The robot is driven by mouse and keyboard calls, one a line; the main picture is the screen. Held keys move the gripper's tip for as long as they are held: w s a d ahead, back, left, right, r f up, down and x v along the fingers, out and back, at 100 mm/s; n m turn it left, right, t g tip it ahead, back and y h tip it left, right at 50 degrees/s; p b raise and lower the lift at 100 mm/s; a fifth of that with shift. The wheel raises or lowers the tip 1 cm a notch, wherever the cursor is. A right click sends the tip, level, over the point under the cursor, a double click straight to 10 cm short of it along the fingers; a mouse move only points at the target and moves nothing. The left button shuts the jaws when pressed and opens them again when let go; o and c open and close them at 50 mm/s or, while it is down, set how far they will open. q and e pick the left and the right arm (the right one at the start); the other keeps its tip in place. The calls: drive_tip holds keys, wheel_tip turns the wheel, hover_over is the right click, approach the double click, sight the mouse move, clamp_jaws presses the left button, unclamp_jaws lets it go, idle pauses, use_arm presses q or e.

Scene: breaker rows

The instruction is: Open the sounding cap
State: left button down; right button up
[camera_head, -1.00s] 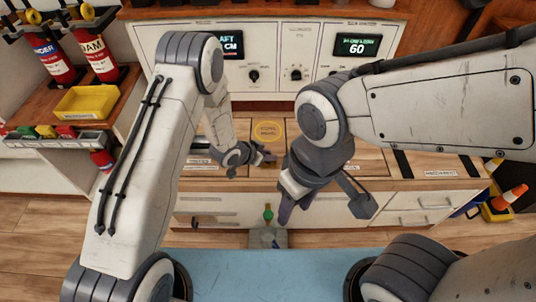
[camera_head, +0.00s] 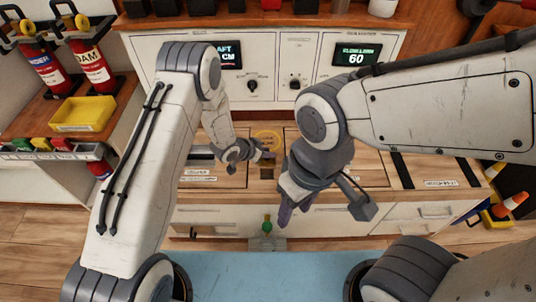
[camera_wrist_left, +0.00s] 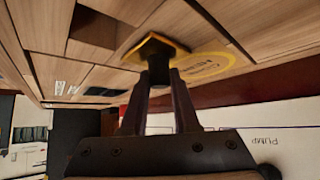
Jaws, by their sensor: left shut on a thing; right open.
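The sounding cap (camera_wrist_left: 155,50) shows in the left wrist view as a yellow hexagonal plate with a dark stem facing me. It overlaps the edge of a yellow round label (camera_wrist_left: 208,66) on the wooden counter. My left gripper (camera_wrist_left: 162,75) is shut on the dark stem, one finger on each side. I cannot tell whether the cap is seated or loose. In the head view my left gripper (camera_head: 264,154) is just in front of the yellow label (camera_head: 267,139) and hides the cap. My right gripper (camera_head: 286,212) is open and empty, pointing down before the counter front.
The wooden counter has a dark square recess (camera_head: 267,172) near the left gripper. A panel with dials and displays (camera_head: 300,70) stands behind. A green-topped item (camera_head: 267,225) is below the counter front. Extinguishers (camera_head: 92,65) and a yellow tray (camera_head: 83,114) are at left.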

use_arm(q)
drive_tip(key=shift+w+a, duration=0.15)
drive_tip(key=shift+w, duration=0.1)
drive_tip(key=c, duration=0.8)
unclamp_jaws()
drive_tip(key=shift+c, duration=0.2)
drive_tip(key=shift+o, duration=0.9)
drive_tip(key=p+v, duration=0.2)
drive_tip(key=v, duration=0.8)
drive_tip(key=shift+r+p, duration=0.25)
drive_tip(key=shift+p, duration=0.05)
drive_tip(key=shift+s, duration=0.15)
